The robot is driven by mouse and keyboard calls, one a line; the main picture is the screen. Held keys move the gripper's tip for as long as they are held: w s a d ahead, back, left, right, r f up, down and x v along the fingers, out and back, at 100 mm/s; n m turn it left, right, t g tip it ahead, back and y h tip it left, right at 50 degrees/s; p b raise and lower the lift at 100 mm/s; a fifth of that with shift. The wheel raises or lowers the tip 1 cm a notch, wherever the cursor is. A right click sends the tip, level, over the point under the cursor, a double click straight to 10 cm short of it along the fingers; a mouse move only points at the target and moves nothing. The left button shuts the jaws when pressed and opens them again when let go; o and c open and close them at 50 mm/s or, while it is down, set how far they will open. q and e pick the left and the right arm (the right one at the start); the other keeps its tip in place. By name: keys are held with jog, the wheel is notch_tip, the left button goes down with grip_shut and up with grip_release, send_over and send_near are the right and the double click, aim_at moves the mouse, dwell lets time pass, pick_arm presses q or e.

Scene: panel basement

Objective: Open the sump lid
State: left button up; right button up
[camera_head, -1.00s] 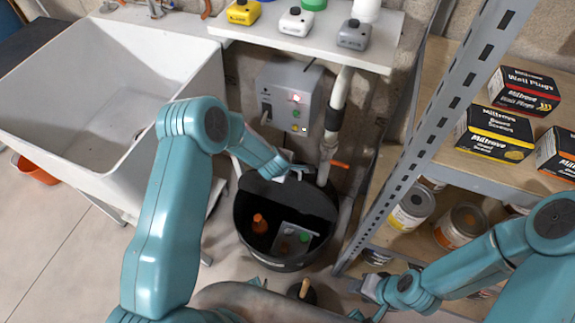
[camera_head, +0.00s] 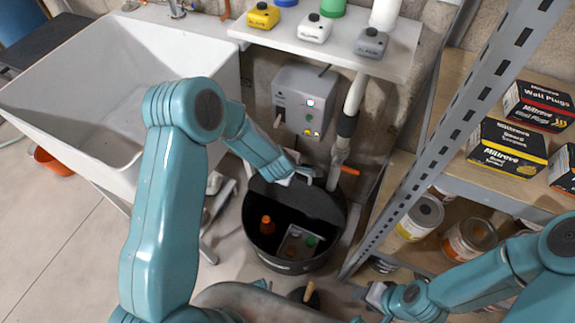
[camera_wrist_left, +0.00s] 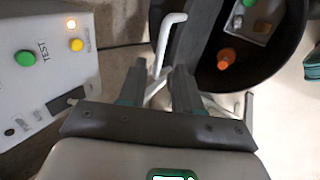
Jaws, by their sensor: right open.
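The sump is a round black tub (camera_head: 248,222) on the floor, with its front part open. Its dark lid (camera_head: 300,196) shows as a half-disc at the back; its exact tilt is unclear. In the left wrist view the lid (camera_wrist_left: 196,42) is a dark slab beside the opening. A white bent handle (camera_wrist_left: 168,35) lies beside it. My left gripper (camera_head: 296,178) is at the lid's back edge. Its fingers (camera_wrist_left: 160,72) are apart with the handle's lower part in or behind the gap; contact is unclear. My right gripper (camera_head: 370,296) is low by the shelf, open and apart from the sump.
An orange bottle (camera_head: 267,225) and a grey box with a green button (camera_head: 297,243) are inside the tub. A grey control box (camera_head: 300,98) and a pipe (camera_head: 353,100) stand behind. A white sink (camera_head: 95,95) is left, a metal shelf post (camera_head: 440,140) right.

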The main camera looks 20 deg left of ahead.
pick_arm(q)
jog(key=p+v, duration=0.1)
jog(key=v, duration=0.8)
pick_arm(e)
jog(key=shift+r, duration=0.75)
pick_arm(q)
jog(key=s+d+f+m+g+h+p, duration=0.2)
jog(key=s+d+m+g+p, duration=0.1)
jog(key=s+m, duration=0.4)
jog(key=s+d+f+m+g+h+p, duration=0.1)
jog(key=s+d+m+p, duration=0.3)
jog(key=s+m, duration=0.4)
jog(key=s+f+g, duration=0.1)
jog(key=s, duration=0.5)
jog(key=shift+s+m+g+h+p, duration=0.3)
jog(key=shift+g+h+p, duration=0.05)
jog(key=shift+g+h, duration=0.05)
pick_arm(e)
notch_tip(320, 180, up, 8)
jog(key=shift+f, duration=0.25)
jog(key=shift+c, duration=0.3)
